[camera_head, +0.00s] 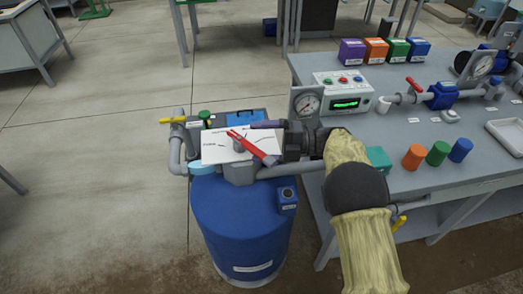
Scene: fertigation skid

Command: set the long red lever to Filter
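The long red lever (248,145) lies across a white label plate (215,152) on top of the blue tank (240,215). It slants from upper left to lower right in the picture. The plate's printed words are too small to read, so I cannot tell which position the lever is at. My gripper (262,141) reaches in from the right, its fingers pointing left. One dark finger shows beyond the lever; the other is near the lever's right end and partly hard to make out. The fingers look apart, with the lever's right part between them; contact cannot be told.
A pressure gauge (307,103) stands just behind my gripper. A yellow-handled valve (173,120) and grey pipes are left of the plate. The grey bench (440,165) at right carries a control box (343,95), coloured boxes and cups. Open floor lies left.

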